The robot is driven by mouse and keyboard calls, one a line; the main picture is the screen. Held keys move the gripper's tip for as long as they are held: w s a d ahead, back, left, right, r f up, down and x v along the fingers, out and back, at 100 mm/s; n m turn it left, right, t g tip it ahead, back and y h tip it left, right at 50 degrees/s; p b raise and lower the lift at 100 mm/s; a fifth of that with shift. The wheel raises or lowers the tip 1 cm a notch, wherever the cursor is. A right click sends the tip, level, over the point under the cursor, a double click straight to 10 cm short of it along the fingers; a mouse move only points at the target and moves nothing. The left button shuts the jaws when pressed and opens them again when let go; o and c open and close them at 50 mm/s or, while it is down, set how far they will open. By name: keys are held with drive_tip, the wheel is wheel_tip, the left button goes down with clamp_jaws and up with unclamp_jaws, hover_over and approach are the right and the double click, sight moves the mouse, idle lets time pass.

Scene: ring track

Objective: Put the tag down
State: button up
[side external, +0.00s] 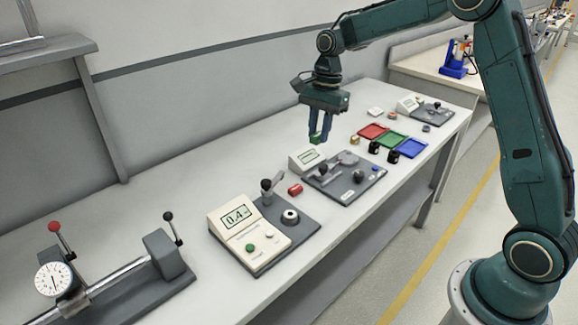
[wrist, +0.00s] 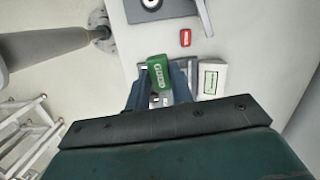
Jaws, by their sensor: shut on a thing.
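My gripper (side external: 320,135) is shut on a green tag (side external: 315,139) and holds it above the bench, behind the middle fixture plate. In the wrist view the green tag (wrist: 158,72) sits between the fingertips (wrist: 161,84), with a pale label on its face that is too small to read. Red (side external: 373,131), green (side external: 391,140) and blue (side external: 412,148) trays lie in a row to the right of my gripper, apart from the tag.
The middle fixture (side external: 344,178) stands below and in front of my gripper. A red block (side external: 295,189) lies left of it, beside the meter (side external: 236,232) reading about 0.4. The bench's back left is clear.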

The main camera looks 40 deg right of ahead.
idle(0.4)
drive_tip(key=m, duration=0.1)
hover_over(329, 215)
drive_tip(key=shift+s+d+r, duration=0.1)
drive_tip(key=shift+d+r, duration=0.05)
drive_tip(key=shift+d, duration=0.1)
idle(0.3)
wheel_tip(329, 215, down, 16)
drive_tip(key=shift+r, duration=0.1)
idle(0.5)
drive_tip(key=shift+f, duration=2.1)
drive_tip(key=shift+f, duration=0.2)
drive_tip(key=o, duration=0.9)
drive_tip(key=shift+o, duration=0.2)
